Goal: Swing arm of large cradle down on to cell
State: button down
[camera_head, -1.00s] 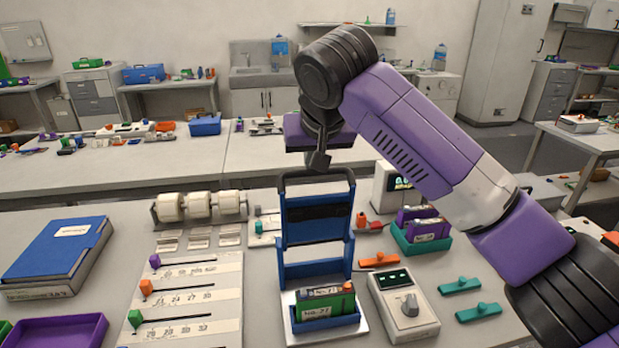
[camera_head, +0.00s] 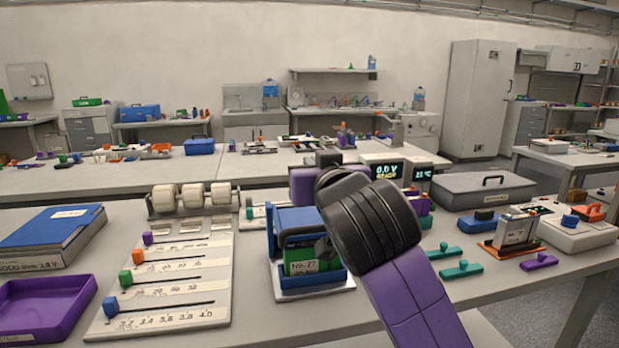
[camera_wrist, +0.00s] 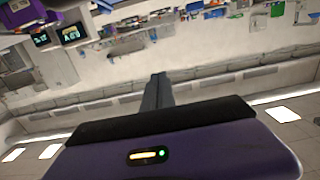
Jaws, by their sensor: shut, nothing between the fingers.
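The large cradle (camera_head: 316,292) stands on the near bench, with the green cell (camera_head: 302,265) labelled No. 27 upright in it. The cradle's blue arm (camera_head: 298,218) is low, lying over the top of the cell. I cannot tell whether it presses on the cell.
A slider board (camera_head: 170,285) and purple tray (camera_head: 45,308) lie left of the cradle. Rollers (camera_head: 192,198) stand behind. Teal clips (camera_head: 461,270), a metal-cased cell (camera_head: 514,230) and a grey case (camera_head: 482,188) are to the right. A lit display (camera_head: 387,171) stands behind my wrist.

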jog(key=s+d+f+t+y+b, duration=0.1)
jog(key=s+f+t+b, duration=0.4)
jog(key=f+b, duration=0.5)
jog(key=shift+s+d+b, duration=0.25)
jog(key=shift+b, duration=1.05)
jog(key=shift+r, duration=0.15)
